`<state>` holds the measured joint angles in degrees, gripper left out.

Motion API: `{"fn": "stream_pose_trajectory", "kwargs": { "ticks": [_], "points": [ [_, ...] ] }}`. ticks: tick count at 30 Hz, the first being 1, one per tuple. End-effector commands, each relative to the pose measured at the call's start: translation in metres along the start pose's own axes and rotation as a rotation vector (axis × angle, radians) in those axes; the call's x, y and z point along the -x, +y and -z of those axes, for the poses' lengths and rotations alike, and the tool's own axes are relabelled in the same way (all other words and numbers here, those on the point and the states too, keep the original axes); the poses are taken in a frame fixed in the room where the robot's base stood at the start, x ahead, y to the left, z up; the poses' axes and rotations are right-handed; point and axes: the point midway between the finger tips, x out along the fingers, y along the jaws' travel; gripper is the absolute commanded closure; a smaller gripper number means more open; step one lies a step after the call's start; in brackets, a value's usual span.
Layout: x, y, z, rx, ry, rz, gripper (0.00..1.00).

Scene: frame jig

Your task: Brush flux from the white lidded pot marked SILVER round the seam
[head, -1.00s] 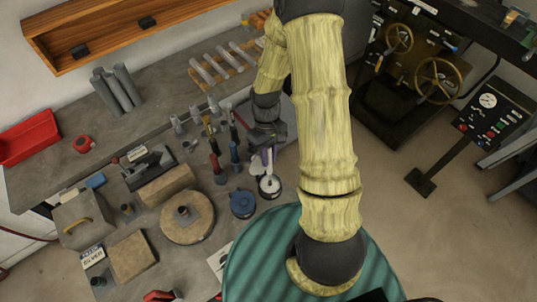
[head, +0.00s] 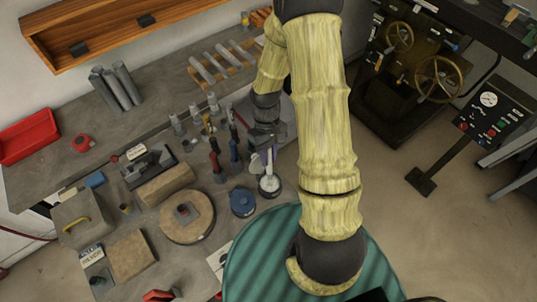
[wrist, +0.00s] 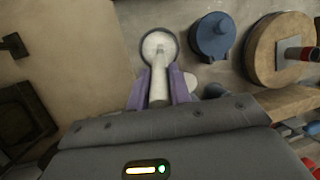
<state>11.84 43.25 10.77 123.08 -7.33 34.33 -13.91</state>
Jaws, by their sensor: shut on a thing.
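My gripper (wrist: 158,90) has purple fingers, shut on a pale-handled brush (wrist: 158,75). The brush points down into an open round pot (wrist: 145,40) with a dark rim and whitish contents; its tip is inside the rim. The head view shows this pot (head: 269,194) and the brush (head: 269,168) below my gripper (head: 266,152). No marking on the pot is readable. A white rounded piece (wrist: 192,80), perhaps a lid, lies beside the fingers, partly hidden. A short upright pipe (head: 184,212) stands on a round tan block (head: 188,233); its seam is too small to make out.
A blue lidded pot (head: 242,203) stands close left of the open pot. Several upright bottles and tools (head: 216,160) stand behind it. A tan brick (head: 166,184), a grey box (head: 82,218) and a label card (head: 92,255) sit farther left.

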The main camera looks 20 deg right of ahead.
Motion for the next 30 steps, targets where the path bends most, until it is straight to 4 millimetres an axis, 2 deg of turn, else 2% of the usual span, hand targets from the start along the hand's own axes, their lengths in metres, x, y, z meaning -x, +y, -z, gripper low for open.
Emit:
{"fn": "stream_pose_trajectory", "kwargs": {
  "ticks": [13, 30],
  "points": [
    [0.001, 0.001, -0.001, -0.003, 0.001, 0.001, 1.0],
    [0.036, -0.006, -0.011, -0.001, 0.001, 0.0, 1.0]
  ]
}}
